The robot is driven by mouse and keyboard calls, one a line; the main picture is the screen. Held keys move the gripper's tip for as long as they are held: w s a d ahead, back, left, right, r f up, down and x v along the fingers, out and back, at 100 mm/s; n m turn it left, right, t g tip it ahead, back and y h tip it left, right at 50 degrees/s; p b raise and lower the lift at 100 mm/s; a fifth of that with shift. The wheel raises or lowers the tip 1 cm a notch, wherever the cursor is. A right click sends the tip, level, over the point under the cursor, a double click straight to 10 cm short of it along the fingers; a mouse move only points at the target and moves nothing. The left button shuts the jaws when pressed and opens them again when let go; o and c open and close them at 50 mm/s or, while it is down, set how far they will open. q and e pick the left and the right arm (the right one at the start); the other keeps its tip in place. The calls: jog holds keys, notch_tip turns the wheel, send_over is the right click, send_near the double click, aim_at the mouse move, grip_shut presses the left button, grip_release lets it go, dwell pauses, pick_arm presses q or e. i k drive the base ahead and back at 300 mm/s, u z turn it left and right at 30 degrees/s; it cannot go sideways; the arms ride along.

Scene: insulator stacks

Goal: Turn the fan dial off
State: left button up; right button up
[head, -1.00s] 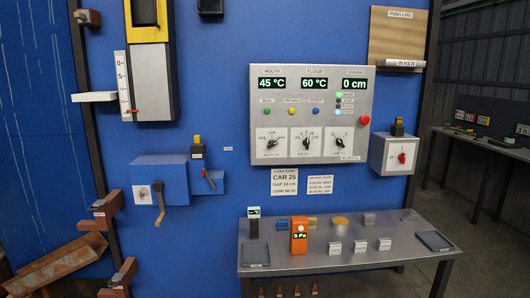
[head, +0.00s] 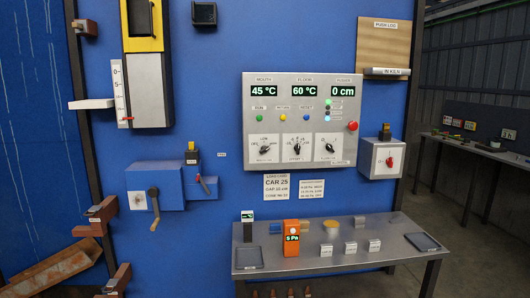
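The grey control panel (head: 250,100) is mounted on the blue wall and shows 45 °C, 60 °C and 0 cm. Along its lower part are three black dials on white plates: a left dial (head: 264,149), a middle dial (head: 296,148) and a right dial (head: 329,147). Their labels are too small to read, so I cannot tell which is the fan dial or its setting. Neither of my grippers is in view.
A grey table (head: 350,259) with an orange 5 Pa meter (head: 291,241) stands below the panel. A red button (head: 352,126) is at the panel's right edge. A grey box with a red switch (head: 389,161) is to the right. A blue box with a crank (head: 154,203) is to the left.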

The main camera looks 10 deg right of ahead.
aim_at(264, 148)
jog(key=u, duration=0.05)
jog(key=i, duration=1)
jog(key=z, duration=0.05)
